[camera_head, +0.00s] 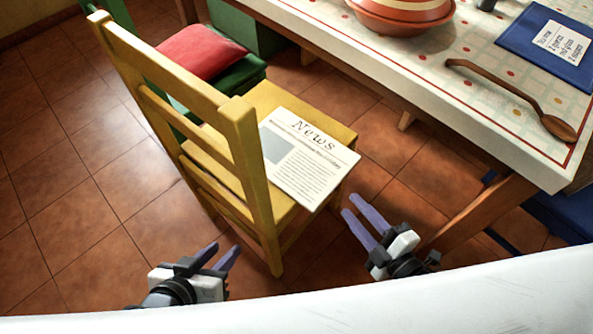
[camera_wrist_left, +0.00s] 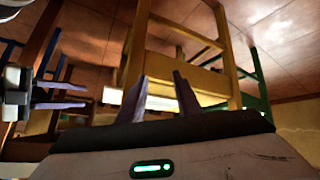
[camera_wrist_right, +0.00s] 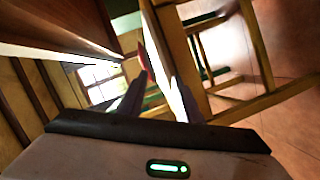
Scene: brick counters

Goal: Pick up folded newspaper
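The folded newspaper (camera_head: 309,159), white with "News" printed at its top, lies flat on the seat of a yellow wooden chair (camera_head: 240,125). Part of it is behind the chair's back post. My left gripper (camera_head: 220,257) is open and empty, low in front of the chair's back. My right gripper (camera_head: 364,221) is open and empty, to the right of the chair and nearer than the newspaper. Neither gripper touches the newspaper. The left wrist view shows open fingers (camera_wrist_left: 162,97) before the chair. The right wrist view also shows parted fingers (camera_wrist_right: 157,105).
A table (camera_head: 420,70) with a patterned cloth stands at the right, holding a wooden spoon (camera_head: 510,90), a striped bowl (camera_head: 403,14) and a blue book (camera_head: 550,42). A green chair with a red cushion (camera_head: 203,52) stands behind. The tiled floor at left is clear.

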